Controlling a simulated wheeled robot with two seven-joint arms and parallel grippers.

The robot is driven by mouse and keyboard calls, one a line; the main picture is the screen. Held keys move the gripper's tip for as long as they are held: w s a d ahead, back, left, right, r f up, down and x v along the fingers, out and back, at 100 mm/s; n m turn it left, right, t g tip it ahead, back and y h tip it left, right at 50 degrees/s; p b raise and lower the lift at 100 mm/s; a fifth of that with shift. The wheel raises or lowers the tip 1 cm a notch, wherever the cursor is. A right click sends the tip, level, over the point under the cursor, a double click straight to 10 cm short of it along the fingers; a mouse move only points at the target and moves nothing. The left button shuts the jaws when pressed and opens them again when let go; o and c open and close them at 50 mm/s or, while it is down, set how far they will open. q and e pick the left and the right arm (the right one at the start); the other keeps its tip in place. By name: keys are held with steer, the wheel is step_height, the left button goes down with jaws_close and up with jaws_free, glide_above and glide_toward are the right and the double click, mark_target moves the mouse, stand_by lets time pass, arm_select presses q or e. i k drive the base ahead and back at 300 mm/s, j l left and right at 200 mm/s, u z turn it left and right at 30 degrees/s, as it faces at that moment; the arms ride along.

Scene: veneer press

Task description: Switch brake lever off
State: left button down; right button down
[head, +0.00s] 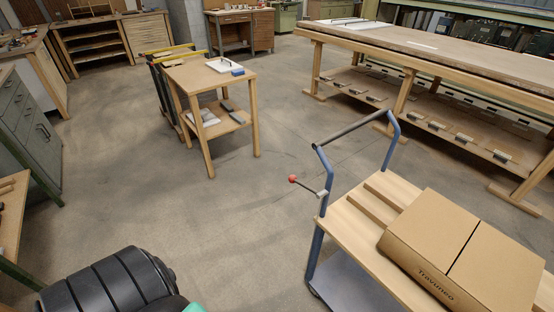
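A lever with a red ball knob (292,179) sticks out to the left from the blue frame of a trolley. Its thin rod runs to a small pale mount (322,193) on the left upright of the handle. The knob end sits a little higher than the mount. The trolley (345,228) has a blue tube frame with a dark crossbar (355,129) and a wooden deck. Neither gripper shows in the head view. A black ribbed part at the bottom left looks like mine.
A cardboard box (463,255) and wooden strips (379,201) lie on the trolley deck. A small wooden table (237,77) stands behind, and a long workbench (430,55) at the right. Green drawers (22,125) stand at the left. The floor left of the trolley is clear.

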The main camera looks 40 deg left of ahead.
mark_target(292, 178)
steer(key=j, duration=1.95)
